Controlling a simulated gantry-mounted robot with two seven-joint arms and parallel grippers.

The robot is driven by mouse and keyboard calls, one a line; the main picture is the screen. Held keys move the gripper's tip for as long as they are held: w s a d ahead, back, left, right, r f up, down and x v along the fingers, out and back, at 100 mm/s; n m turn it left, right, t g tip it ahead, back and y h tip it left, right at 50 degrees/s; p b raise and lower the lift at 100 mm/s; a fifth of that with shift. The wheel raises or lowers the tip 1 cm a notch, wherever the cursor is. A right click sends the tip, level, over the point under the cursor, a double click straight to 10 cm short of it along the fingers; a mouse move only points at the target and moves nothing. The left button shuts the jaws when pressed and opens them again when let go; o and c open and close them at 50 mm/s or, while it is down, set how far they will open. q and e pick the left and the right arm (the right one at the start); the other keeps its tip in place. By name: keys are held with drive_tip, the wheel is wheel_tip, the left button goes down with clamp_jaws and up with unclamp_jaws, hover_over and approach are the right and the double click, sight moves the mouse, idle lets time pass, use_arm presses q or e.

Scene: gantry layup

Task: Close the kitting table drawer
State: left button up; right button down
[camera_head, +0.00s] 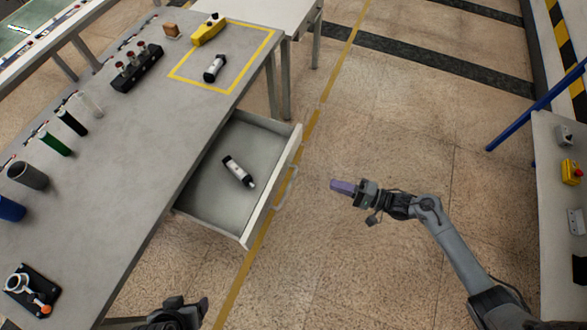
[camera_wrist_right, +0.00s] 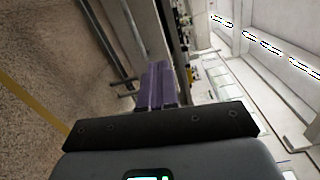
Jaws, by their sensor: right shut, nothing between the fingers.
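The kitting table (camera_head: 165,110) has a grey top and fills the left half of the head view. Its pale drawer (camera_head: 215,205) is pulled out at the right side, with a handle (camera_head: 286,187) on its front panel. A black-and-white cylinder (camera_head: 238,171) lies inside the drawer. My right gripper (camera_head: 342,187) has purple fingers, shut and empty. It is to the right of the handle, apart from it in the picture. The fingers also show together in the right wrist view (camera_wrist_right: 157,88). A dark part of my left gripper (camera_head: 178,313) shows at the bottom edge; its fingers are not clear.
On the tabletop are several cylinders, a black rack (camera_head: 137,67), a yellow tool (camera_head: 207,29) and another black-and-white cylinder (camera_head: 215,68) inside a yellow outline. A grey bench (camera_head: 557,215) stands at the right. The floor between is clear.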

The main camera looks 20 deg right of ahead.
drive_tip(key=w+d+f+n+b, duration=0.1)
drive_tip(key=w+d+f+b, duration=0.2)
drive_tip(key=w+f+b, duration=0.3)
drive_tip(key=b, duration=0.7)
approach(291, 158)
drive_tip(key=x, duration=0.5)
drive_tip(key=shift+w+a+r, duration=0.1)
drive_tip(key=shift+a+r, duration=0.2)
drive_tip(key=shift+a, duration=0.15)
drive_tip(key=shift+w+a, duration=0.35)
drive_tip(key=shift+a, duration=0.1)
use_arm(q)
wheel_tip(291, 158, down, 15)
drive_tip(key=shift+f, duration=0.15)
use_arm(e)
drive_tip(key=shift+r, duration=0.1)
